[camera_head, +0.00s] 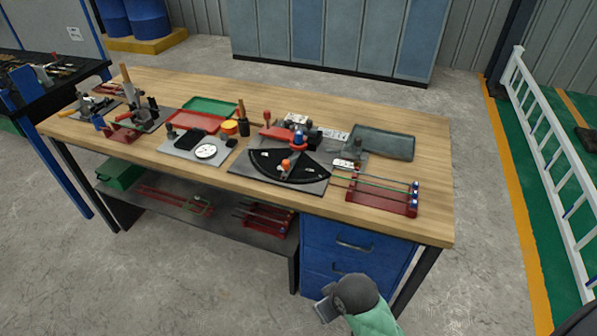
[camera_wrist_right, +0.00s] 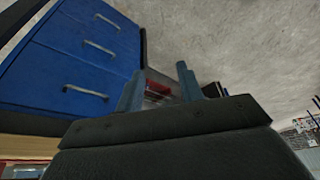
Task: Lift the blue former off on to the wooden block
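The blue former (camera_head: 298,136) appears as a small blue piece on the red part of a bending fixture with a black quarter-round plate (camera_head: 290,175), at the middle of the workbench. I cannot clearly make out a wooden block. My right gripper (camera_head: 325,308) is low in front of the bench, below the bench top and well away from the former. In the right wrist view its two fingers (camera_wrist_right: 159,80) stand apart with nothing between them. My left gripper is in neither view.
The wooden bench top (camera_head: 385,218) is crowded with tools and trays. A red rack (camera_head: 382,192) with rods stands right of the fixture and a grey tray (camera_head: 382,143) lies behind it. Blue drawers (camera_head: 345,250) are under the bench near my right gripper. A white railing (camera_head: 550,130) stands right.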

